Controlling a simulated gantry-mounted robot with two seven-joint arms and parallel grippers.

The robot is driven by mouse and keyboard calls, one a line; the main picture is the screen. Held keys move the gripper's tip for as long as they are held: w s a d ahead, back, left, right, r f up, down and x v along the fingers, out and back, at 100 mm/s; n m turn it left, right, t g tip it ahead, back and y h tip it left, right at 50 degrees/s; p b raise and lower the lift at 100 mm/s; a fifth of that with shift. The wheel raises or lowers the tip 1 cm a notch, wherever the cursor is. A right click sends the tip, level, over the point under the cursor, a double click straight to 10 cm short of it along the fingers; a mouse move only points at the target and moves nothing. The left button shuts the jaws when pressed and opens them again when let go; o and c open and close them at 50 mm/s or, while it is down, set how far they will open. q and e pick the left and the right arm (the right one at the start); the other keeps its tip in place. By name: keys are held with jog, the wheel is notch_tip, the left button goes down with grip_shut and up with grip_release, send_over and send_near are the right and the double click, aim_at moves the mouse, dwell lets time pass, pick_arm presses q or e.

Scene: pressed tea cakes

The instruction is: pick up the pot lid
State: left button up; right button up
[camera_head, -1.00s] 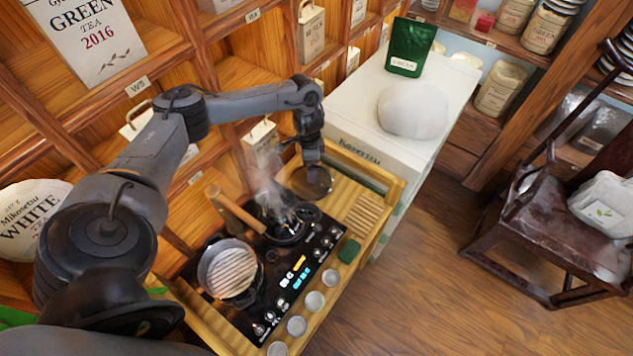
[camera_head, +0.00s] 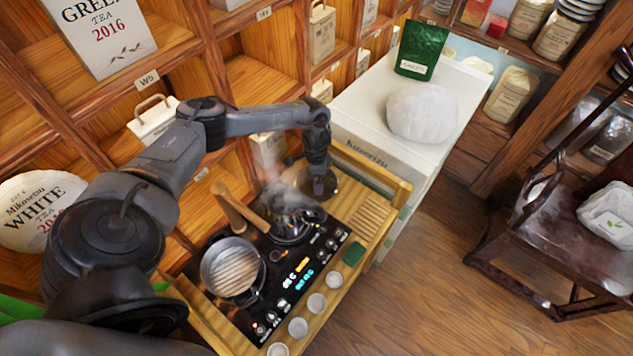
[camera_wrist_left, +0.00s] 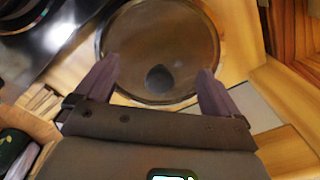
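The round dark pot lid (camera_wrist_left: 158,40) with a pale metal rim lies flat on the wooden stand in the left wrist view. Its dark knob (camera_wrist_left: 160,78) shows near its lower edge. My left gripper (camera_wrist_left: 155,82) is open, with one finger on each side of the knob and nothing held. In the head view the lid (camera_head: 329,190) is partly hidden under my left gripper (camera_head: 320,186). I cannot tell how high the fingertips are above the lid. My right gripper is not in view.
Left of the lid a black hob (camera_head: 285,262) holds a steaming pot (camera_head: 291,224) and a wooden-handled pan (camera_head: 232,268). Several small cups (camera_head: 317,303) line its front edge. A slatted section (camera_head: 370,214) and a white cabinet (camera_head: 360,115) are on the right. Wooden shelves stand behind.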

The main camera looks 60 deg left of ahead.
pick_arm(q)
grip_shut()
dwell(0.3)
dwell(0.3)
